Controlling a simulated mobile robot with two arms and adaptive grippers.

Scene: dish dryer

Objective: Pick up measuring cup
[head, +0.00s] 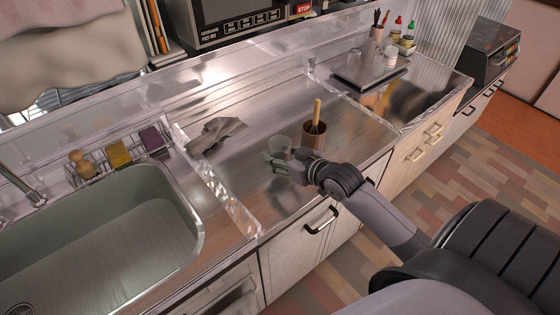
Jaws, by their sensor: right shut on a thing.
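A clear measuring cup (279,144) shows at the fingers of my right gripper (274,157), over the middle of the steel counter. The gripper is shut on the cup; its fingers hide part of the cup's lower side. I cannot tell whether the cup's base touches the counter. My left gripper is not in view.
A brown cup (314,138) with a wooden-handled whisk stands close to the right gripper. A grey cloth (215,133) lies to the left. The sink (95,245) is at the left. A dark tray (369,79) sits further right. The counter front is mostly clear.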

